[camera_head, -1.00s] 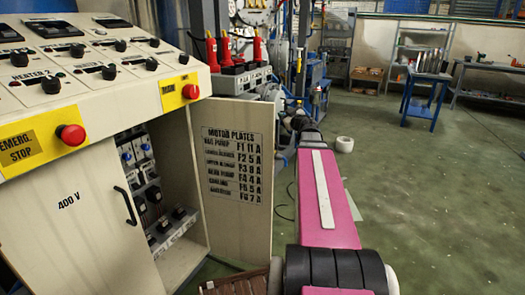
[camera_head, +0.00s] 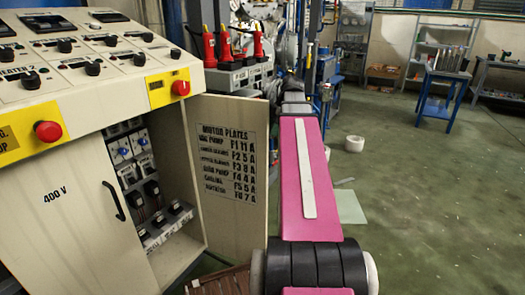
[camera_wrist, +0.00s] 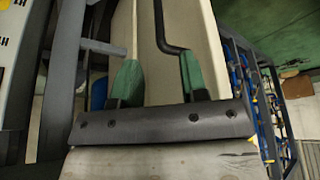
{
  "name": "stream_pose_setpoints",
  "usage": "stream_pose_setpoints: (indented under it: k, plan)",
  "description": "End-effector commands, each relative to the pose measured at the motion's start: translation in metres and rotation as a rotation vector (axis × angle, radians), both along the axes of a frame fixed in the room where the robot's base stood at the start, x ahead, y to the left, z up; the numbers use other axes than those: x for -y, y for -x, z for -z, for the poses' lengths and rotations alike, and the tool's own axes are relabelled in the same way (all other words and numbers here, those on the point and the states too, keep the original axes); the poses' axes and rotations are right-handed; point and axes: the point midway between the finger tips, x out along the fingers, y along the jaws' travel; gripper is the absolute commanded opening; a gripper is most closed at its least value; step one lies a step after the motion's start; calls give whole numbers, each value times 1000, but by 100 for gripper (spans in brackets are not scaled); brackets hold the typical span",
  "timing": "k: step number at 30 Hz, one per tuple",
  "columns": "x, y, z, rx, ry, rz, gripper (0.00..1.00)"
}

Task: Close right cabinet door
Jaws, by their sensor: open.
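The right cabinet door (camera_head: 236,185) stands open in the head view. Its inner face carries a motor plates list, and it is hinged at the cabinet's right side. In the wrist view the door (camera_wrist: 178,75) is a pale panel with a dark bent handle (camera_wrist: 165,30). In the head view my pink arm reaches past the door's right side and hides the gripper.
The control cabinet (camera_head: 60,215) has its left door shut, with a black handle (camera_head: 113,201). Switches and breakers (camera_head: 140,170) show inside. A sloped panel with knobs and red buttons (camera_head: 47,131) sits above. A blue cart (camera_head: 443,95) stands far right.

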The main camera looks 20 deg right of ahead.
Motion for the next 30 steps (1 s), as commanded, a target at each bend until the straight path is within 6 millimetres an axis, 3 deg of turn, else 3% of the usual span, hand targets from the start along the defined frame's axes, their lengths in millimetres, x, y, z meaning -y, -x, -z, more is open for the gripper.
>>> stream_pose_setpoints:
  k: [18, 30]
  plan:
    - [-32, -5, 78, 2, -2, -1, 40]
    - [-38, -7, 93, 4, -1, -2, 40]
